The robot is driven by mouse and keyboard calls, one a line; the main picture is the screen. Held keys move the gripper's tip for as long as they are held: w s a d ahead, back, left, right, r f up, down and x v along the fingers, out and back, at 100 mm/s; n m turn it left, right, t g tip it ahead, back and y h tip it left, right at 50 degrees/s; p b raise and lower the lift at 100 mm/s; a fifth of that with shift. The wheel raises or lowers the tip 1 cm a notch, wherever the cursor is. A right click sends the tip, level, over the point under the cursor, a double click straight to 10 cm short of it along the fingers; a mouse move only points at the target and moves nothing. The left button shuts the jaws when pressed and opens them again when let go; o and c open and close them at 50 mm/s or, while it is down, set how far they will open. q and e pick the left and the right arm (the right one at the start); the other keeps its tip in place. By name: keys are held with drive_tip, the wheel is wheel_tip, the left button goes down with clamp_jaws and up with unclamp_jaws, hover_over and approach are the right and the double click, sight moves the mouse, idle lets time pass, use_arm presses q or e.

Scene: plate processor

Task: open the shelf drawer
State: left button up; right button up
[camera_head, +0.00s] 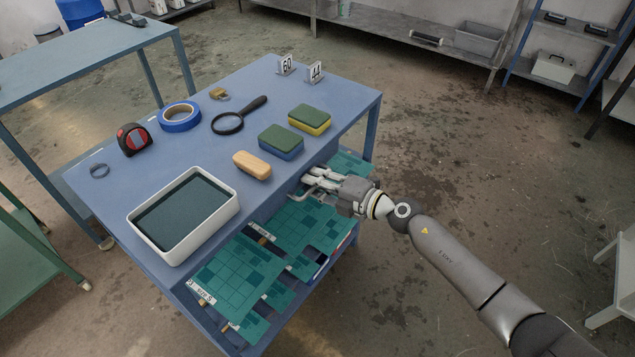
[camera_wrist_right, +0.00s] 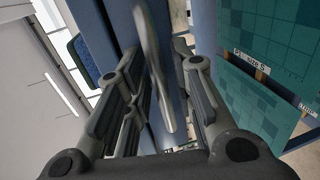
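The blue shelf table (camera_head: 270,85) has a blue drawer front (camera_head: 262,218) under its top, on the side facing my right arm. My right gripper (camera_head: 308,184) is at this front, near its right part. In the right wrist view a grey metal bar handle (camera_wrist_right: 156,70) runs between the spread fingers of my right gripper (camera_wrist_right: 165,100). The fingers are open on both sides of the handle, with a gap visible. I cannot tell whether one finger touches it. In the head view the gripper hides most of the handle. My left gripper is out of view.
A white tray (camera_head: 233,205), wooden block (camera_head: 252,165), sponges (camera_head: 310,119), magnifier (camera_head: 228,123), blue tape (camera_head: 179,116) and tape measure (camera_head: 134,139) lie on the tabletop. Green patterned boards (camera_head: 236,280) jut out below the drawer front.

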clamp_jaws()
drive_tip(key=f+v, duration=0.2)
drive_tip(key=v, duration=0.7)
drive_tip(key=f+v, duration=0.1)
drive_tip(key=v, duration=0.8)
drive_tip(key=shift+s+d+f+p, duration=0.35)
drive_tip(key=shift+d+f, duration=0.05)
drive_tip(key=shift+d, duration=0.05)
drive_tip(key=shift+o, duration=1.8)
unclamp_jaws()
